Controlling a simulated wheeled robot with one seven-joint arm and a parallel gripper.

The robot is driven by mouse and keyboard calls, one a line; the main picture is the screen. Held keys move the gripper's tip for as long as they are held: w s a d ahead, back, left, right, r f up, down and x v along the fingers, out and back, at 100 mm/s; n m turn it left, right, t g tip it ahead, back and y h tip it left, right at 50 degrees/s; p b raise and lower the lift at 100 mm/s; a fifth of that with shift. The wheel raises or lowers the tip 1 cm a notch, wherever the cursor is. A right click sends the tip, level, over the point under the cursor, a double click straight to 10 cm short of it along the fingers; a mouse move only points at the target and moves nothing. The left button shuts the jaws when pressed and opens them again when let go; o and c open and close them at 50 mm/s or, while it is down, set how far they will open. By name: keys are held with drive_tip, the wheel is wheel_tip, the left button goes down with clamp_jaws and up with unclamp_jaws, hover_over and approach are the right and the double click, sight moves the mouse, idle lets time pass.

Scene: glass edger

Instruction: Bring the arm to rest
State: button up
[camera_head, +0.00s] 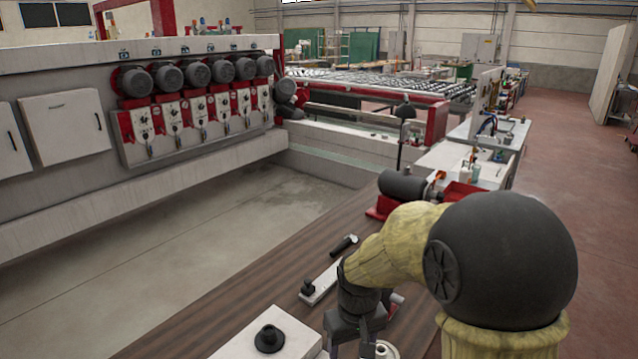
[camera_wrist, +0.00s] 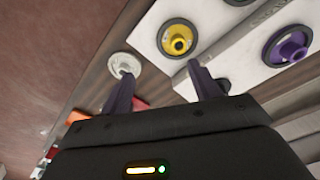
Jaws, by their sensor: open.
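My arm (camera_head: 400,240) reaches forward from the lower right over a brown wooden bench top (camera_head: 225,305). My gripper (camera_head: 352,340) hangs above the bench, partly cut off by the lower picture edge. In the wrist view my gripper (camera_wrist: 158,85) has its two dark fingers apart with nothing held between them. A yellow wheel with a dark rim (camera_wrist: 177,40) lies beyond the fingertips on a white board. A pale grey wheel (camera_wrist: 121,66) lies close to the left fingertip in the picture; I cannot tell whether they touch.
A purple wheel (camera_wrist: 288,46) lies at the right of the wrist view. A white block with a black knob (camera_head: 268,340), a strip with a black piece (camera_head: 322,283), a black handled tool (camera_head: 344,244) and a bench grinder (camera_head: 402,186) are around the arm. The floor at left (camera_head: 150,255) is clear.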

drive_tip(key=s+d+m+t, duration=0.1)
drive_tip(key=s+d+m, duration=0.2)
drive_tip(key=s+d, duration=0.5)
drive_tip(key=shift+s+d+m+t, duration=0.3)
drive_tip(key=shift+s+m+t, duration=0.1)
drive_tip(key=shift+s, duration=0.5)
